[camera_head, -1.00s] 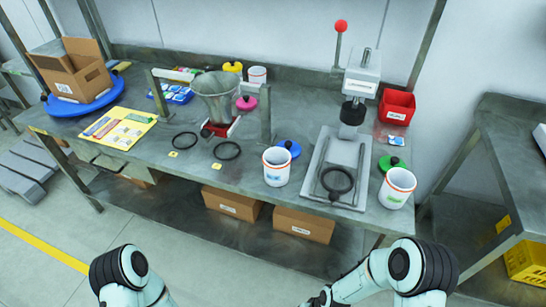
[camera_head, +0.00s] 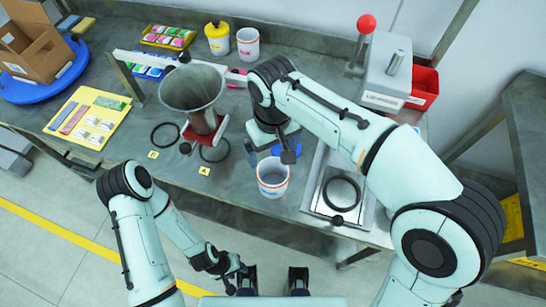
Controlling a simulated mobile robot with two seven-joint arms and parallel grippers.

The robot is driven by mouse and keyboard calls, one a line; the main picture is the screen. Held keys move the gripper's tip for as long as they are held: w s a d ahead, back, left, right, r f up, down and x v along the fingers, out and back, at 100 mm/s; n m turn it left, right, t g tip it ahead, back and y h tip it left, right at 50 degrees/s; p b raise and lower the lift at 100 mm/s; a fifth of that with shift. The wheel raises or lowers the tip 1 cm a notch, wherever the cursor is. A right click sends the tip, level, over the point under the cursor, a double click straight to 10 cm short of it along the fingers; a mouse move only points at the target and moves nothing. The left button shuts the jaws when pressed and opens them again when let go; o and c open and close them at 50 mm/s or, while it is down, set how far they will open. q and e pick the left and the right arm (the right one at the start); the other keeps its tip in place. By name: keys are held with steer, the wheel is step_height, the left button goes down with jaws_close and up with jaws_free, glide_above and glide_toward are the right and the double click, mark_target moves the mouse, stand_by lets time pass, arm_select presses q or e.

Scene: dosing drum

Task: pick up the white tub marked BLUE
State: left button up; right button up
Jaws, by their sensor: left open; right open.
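The white tub (camera_head: 272,180) stands open and upright near the table's front edge, with an orange line around its rim. My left gripper (camera_head: 237,273) is open and empty, low in front of the table and away from the tub.
A metal hopper (camera_head: 193,90) on a red-footed stand is left of the tub. The scale or press plate (camera_head: 315,190) with a black ring is close on its right. Another white tub (camera_head: 248,44) and a yellow container (camera_head: 217,38) stand at the back. My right arm hides the right side.

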step_height(320, 180, down, 7)
steer(key=b, duration=0.1)
glide_above(273, 176)
steer(key=s, duration=0.3)
steer(key=shift+f+b, duration=0.45)
steer(key=shift+f, duration=2.6)
arm_select(q)
steer(key=shift+s+f, duration=0.35)
steer(key=shift+f, duration=0.2)
steer(key=shift+s+f, duration=0.3)
steer(key=shift+f, duration=0.25)
arm_select(e)
steer(key=c, duration=0.6)
